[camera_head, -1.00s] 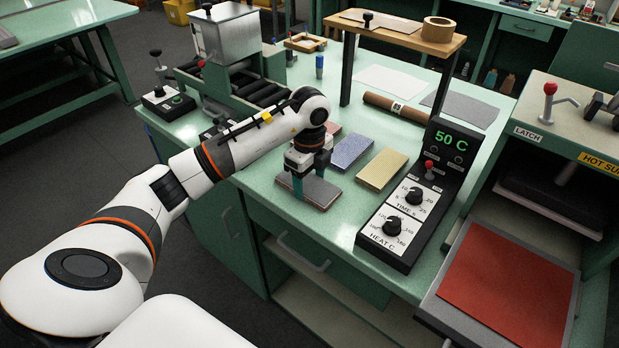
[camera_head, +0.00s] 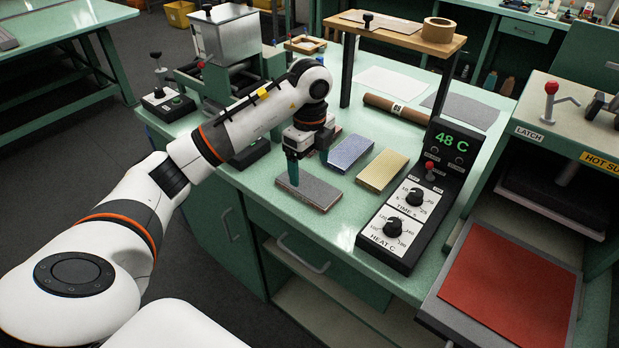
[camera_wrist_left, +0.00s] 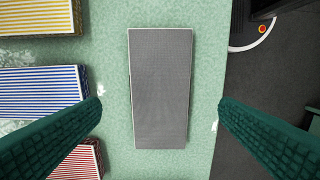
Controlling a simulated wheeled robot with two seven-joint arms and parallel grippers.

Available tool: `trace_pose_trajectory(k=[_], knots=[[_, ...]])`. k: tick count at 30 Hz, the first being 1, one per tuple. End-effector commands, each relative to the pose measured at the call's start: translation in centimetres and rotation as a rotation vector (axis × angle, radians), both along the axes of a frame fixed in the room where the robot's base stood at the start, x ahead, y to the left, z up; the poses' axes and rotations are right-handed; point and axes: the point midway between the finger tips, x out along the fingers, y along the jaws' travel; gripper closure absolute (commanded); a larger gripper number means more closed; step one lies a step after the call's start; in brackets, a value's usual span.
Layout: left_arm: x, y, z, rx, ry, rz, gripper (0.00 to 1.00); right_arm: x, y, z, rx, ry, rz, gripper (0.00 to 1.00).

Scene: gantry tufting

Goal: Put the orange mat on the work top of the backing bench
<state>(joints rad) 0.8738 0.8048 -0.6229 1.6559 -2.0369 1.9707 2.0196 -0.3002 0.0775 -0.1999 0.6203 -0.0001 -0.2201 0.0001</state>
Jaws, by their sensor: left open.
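A grey-topped mat (camera_head: 318,194) lies flat on the green work top (camera_head: 255,183), near its front edge. It has a thin brownish side edge; its underside is hidden, so I cannot tell if it is the orange mat. My left gripper (camera_head: 307,170) is just above it, open and empty. In the left wrist view the open fingers (camera_wrist_left: 160,108) stand on either side of the grey mat (camera_wrist_left: 160,85), apart from it. A plain orange-red sheet (camera_head: 505,290) lies in the press tray at the right. My right gripper is not in view.
Blue (camera_head: 351,152), yellow (camera_head: 382,169) and partly hidden red striped mats lie beyond the grey one. A control box (camera_head: 405,215) reading 48 C stands to the right. A roller machine (camera_head: 240,85) stands behind my arm; a raised wooden shelf (camera_head: 395,35) is at the back.

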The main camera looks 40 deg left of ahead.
Motion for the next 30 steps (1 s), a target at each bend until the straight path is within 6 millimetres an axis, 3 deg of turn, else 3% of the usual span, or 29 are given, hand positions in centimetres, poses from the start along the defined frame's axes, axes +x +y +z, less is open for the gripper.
trace_pose_trajectory(k=[4, 10, 30], knots=[[0.1, 0.1, 3.6, 0.003, -0.005, 0.000, 0.15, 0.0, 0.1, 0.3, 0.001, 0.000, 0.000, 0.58], [0.1, 0.1, 6.1, 0.002, -0.002, 0.001, 0.15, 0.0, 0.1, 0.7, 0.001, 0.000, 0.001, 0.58], [0.0, 0.0, 6.6, 0.000, 0.001, 0.000, 0.15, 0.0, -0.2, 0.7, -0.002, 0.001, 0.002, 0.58]])
